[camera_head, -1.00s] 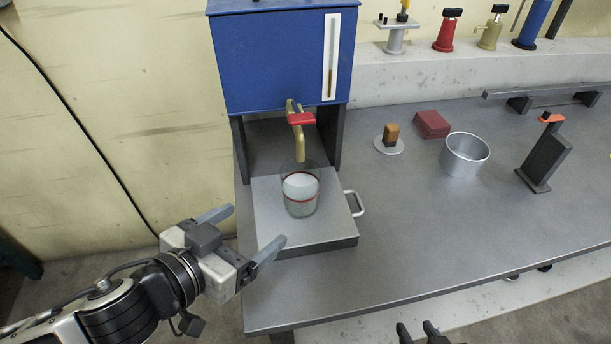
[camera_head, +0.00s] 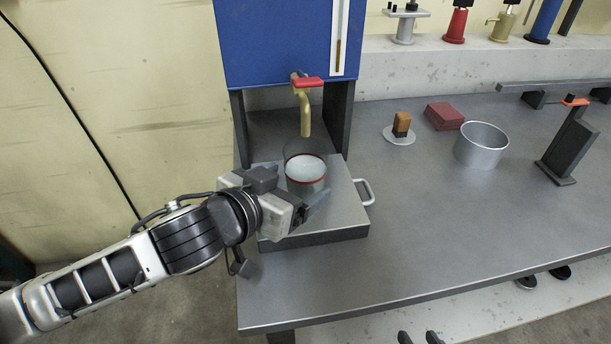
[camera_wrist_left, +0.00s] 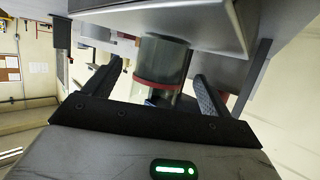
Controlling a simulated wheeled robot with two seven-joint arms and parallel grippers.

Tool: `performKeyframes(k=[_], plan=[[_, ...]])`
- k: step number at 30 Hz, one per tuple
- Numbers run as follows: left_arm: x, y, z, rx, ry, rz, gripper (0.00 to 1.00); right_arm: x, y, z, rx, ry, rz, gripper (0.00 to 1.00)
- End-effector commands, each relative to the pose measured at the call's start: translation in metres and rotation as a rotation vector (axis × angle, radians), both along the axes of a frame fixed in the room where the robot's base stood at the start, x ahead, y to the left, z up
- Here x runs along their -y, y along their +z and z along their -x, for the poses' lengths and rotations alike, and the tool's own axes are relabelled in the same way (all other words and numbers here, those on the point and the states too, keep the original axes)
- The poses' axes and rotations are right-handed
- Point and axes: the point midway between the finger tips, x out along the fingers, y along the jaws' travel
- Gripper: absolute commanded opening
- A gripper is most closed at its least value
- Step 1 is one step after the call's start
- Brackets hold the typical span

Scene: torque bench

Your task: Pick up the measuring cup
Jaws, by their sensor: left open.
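The measuring cup (camera_head: 306,170) is a clear glass vessel with a red band and pale liquid inside. It stands upright on the flat metal drawer top (camera_head: 345,205) under the brass tap (camera_head: 304,112). My left gripper (camera_head: 310,190) is open at the cup's near left side. In the left wrist view the cup (camera_wrist_left: 160,72) lies between the two spread fingers, near their tips, with space showing on both sides. My right gripper (camera_head: 418,338) only just shows at the bottom edge; its fingertips look apart.
The blue tank (camera_head: 275,45) stands behind the cup, with a dark support on each side. A handle (camera_head: 366,192) sticks out at the drawer's right. The bench front is clear.

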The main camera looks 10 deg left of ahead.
Motion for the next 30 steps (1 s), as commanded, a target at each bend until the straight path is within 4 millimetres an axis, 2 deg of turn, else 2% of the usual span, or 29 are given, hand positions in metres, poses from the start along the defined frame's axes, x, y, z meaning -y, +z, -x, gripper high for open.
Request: performKeyframes(k=[3,7,16,17,22,24,30], plan=[[0.007,-0.004,-0.018,0.003,0.001,0.000,0.84,0.001,0.000,0.000,0.000,0.000,0.003,0.36],[0.013,-0.011,-0.032,0.001,0.000,0.000,0.84,0.001,-0.004,0.001,-0.005,0.001,0.007,0.36],[0.016,-0.014,-0.038,0.000,-0.001,0.000,0.84,0.002,-0.006,0.002,-0.010,0.002,0.010,0.36],[0.016,-0.014,-0.038,0.000,-0.001,0.000,0.81,0.002,-0.006,0.002,-0.010,0.002,0.010,0.36],[0.015,-0.014,-0.038,0.001,-0.001,0.001,0.34,0.002,-0.005,0.002,-0.008,0.002,0.009,0.36],[0.015,-0.013,-0.038,0.003,-0.001,0.001,0.26,0.002,-0.004,0.001,-0.007,0.002,0.009,0.36],[0.015,-0.013,-0.038,0.003,-0.001,0.001,0.25,0.002,-0.002,-0.001,0.000,0.002,0.009,0.36]])
